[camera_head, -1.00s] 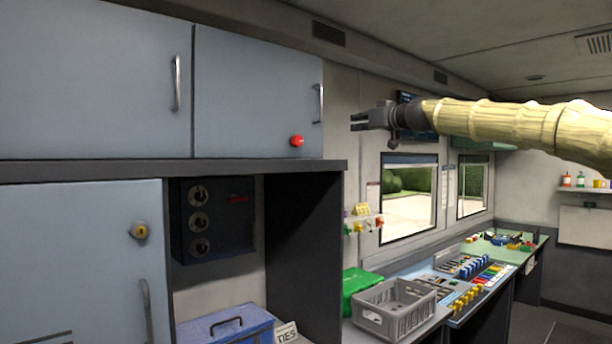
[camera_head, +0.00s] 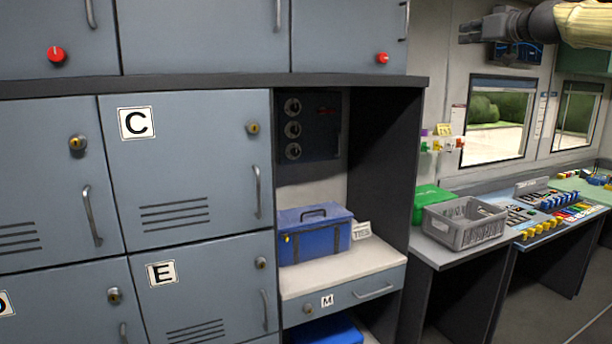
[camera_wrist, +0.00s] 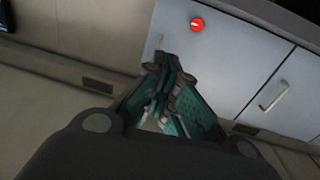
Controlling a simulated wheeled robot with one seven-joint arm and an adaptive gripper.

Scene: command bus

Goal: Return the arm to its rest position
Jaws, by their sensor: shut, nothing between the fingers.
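My gripper (camera_head: 482,31) is at the upper right of the head view, held in the air with its fingers pointing left. It is apart from the cabinets and the window. In the wrist view my gripper (camera_wrist: 170,88) shows its fingers close together and nothing between them. Beyond the fingers are a pale cabinet door with a red knob (camera_wrist: 197,25) and a handle (camera_wrist: 273,95). Most of my arm is outside the head view.
Grey lockers (camera_head: 185,165) fill the left. A blue toolbox (camera_head: 314,236) stands in an open niche. A grey crate (camera_head: 464,230) and a green box (camera_head: 430,200) sit on the counter, with a control console (camera_head: 560,222) to the right. The air below my gripper is clear.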

